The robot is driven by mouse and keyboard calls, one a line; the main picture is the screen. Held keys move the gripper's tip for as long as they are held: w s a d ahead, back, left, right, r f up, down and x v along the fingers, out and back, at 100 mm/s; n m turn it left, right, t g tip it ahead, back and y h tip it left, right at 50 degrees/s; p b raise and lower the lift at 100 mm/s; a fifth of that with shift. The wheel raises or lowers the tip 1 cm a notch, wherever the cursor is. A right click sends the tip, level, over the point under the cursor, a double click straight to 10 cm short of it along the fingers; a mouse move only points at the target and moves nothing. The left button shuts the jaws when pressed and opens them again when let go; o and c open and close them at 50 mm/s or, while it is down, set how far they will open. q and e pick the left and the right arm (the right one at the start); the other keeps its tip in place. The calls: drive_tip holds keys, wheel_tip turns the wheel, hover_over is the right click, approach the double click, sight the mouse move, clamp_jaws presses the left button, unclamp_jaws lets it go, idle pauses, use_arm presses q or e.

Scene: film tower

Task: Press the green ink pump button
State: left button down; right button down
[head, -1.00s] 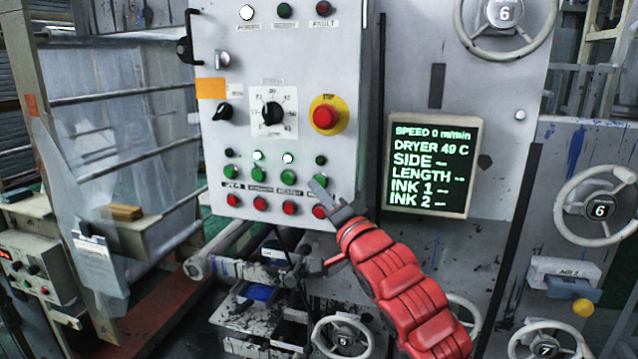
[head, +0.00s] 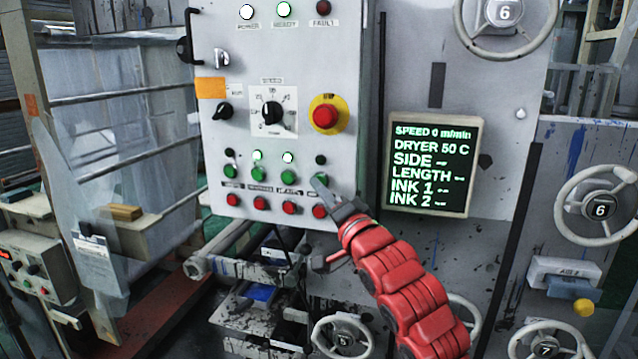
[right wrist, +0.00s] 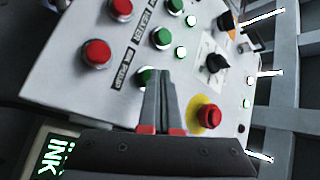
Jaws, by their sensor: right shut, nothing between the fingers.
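The green ink pump button (head: 321,180) is the rightmost of the green row on the grey control panel (head: 345,60). My right gripper (head: 319,187) is shut and empty, its fingertips right at this button and partly covering it. In the right wrist view, the shut fingers (right wrist: 163,80) overlap the green button (right wrist: 146,75) beside the "INK PUMP" label. I cannot tell whether the tips touch it. The lamp (head: 320,159) above the button is dark. My left gripper is not in view.
Just below is a red button (head: 320,212). Other green buttons lie to the left, and a red stop button (head: 325,117) on a yellow disc is above. A display (head: 432,165) is to the right, reading dryer 50 C. Handwheels (head: 600,206) stand farther right.

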drive_tip(key=shift+w+d+r, duration=0.1)
drive_tip(key=shift+w+d, duration=0.05)
drive_tip(key=shift+w, duration=0.25)
idle(0.8)
drive_tip(key=shift+s+a+b, duration=0.3)
drive_tip(key=shift+s+b, duration=0.5)
drive_tip(key=shift+b, duration=0.25)
drive_tip(key=s+b, duration=0.1)
drive_tip(key=s+a+b, duration=0.1)
drive_tip(key=s+b, duration=0.2)
drive_tip(key=shift+s+a+b, duration=0.25)
drive_tip(key=shift+s+b, duration=0.05)
drive_tip(key=shift+s, duration=0.05)
